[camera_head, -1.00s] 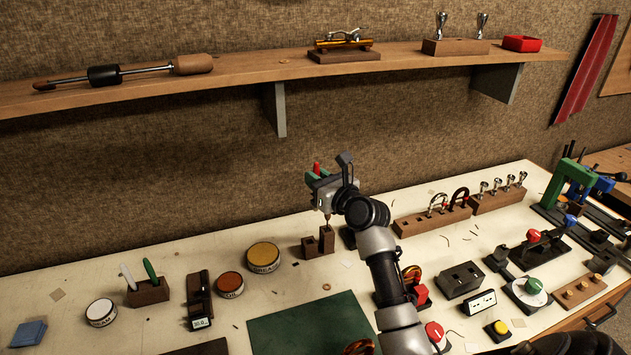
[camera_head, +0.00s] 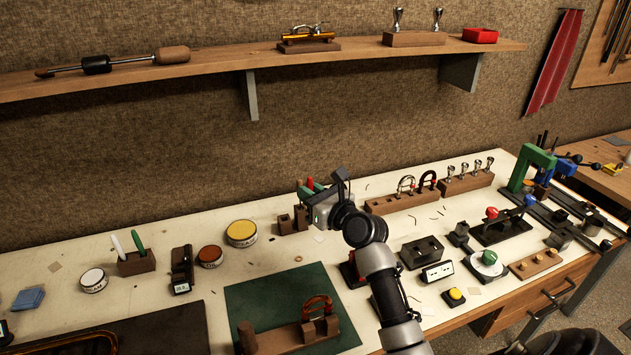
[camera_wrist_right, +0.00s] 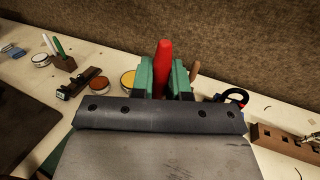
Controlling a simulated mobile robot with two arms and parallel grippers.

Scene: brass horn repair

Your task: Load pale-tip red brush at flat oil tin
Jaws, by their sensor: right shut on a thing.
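My right gripper (camera_head: 309,190) is shut on the red brush (camera_head: 310,183), over the back of the bench. In the right wrist view the brush's red handle (camera_wrist_right: 163,66) stands up between the green fingers; its tip is hidden in both current views. The flat oil tin (camera_head: 210,256), with a red-brown lid, lies on the bench to the left of the gripper, apart from it. It also shows in the wrist view (camera_wrist_right: 99,86). My left gripper is not in view.
Small wooden blocks (camera_head: 285,224) stand just below-left of the gripper. A yellow-lidded tin (camera_head: 241,232) sits between them and the oil tin. A white-lidded tin (camera_head: 93,280), a brush holder (camera_head: 136,264) and a wooden tool with a display (camera_head: 182,268) are farther left. A green mat (camera_head: 250,303) lies in front.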

